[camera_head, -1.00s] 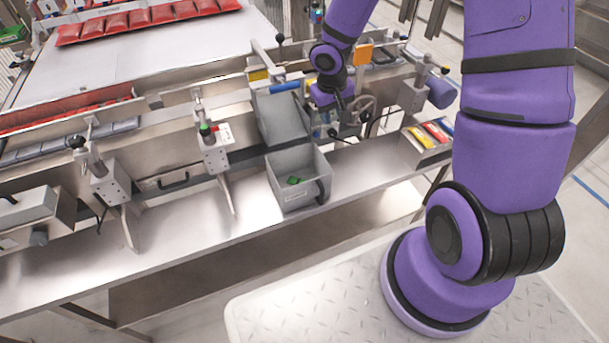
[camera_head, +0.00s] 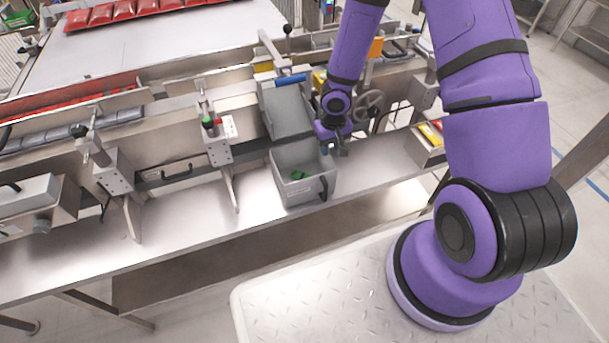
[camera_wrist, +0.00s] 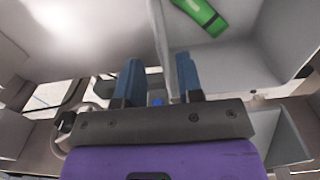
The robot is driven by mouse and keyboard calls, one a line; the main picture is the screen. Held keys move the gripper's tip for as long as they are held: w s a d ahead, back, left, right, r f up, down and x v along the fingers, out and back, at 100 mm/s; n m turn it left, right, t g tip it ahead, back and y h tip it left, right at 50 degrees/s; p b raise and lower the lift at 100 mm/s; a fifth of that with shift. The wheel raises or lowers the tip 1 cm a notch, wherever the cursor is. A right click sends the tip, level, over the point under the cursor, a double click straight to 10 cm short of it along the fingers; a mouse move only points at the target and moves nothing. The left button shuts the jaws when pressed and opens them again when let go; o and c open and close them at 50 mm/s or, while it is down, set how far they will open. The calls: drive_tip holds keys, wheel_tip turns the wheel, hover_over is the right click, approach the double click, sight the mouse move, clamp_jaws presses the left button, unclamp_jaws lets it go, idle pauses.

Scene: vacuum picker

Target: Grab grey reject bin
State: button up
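The grey reject bin (camera_head: 284,158) sits on the steel shelf below a grey chute. It is open-topped, with a dark handle (camera_head: 323,188) and a green item (camera_head: 298,174) inside. My gripper (camera_head: 338,150) is at the bin's back right rim. In the wrist view my gripper (camera_wrist: 158,80) is open, with two blue fingers apart. The bin's wall (camera_wrist: 163,40) shows between the fingers; I cannot tell whether either touches it. The green item (camera_wrist: 202,14) shows in the bin beyond the right finger.
The grey chute (camera_head: 287,110) stands close behind the bin. A handwheel (camera_head: 369,104) and a small tray (camera_head: 424,152) with yellow and red packets are to the right. A bracket (camera_head: 218,145) stands left. The shelf (camera_head: 180,220) is clear left of the bin.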

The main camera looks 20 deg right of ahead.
sight(329, 158)
drive_tip(key=shift+w+a+f, duration=0.1)
drive_tip(key=shift+f, duration=2.55)
clamp_jaws()
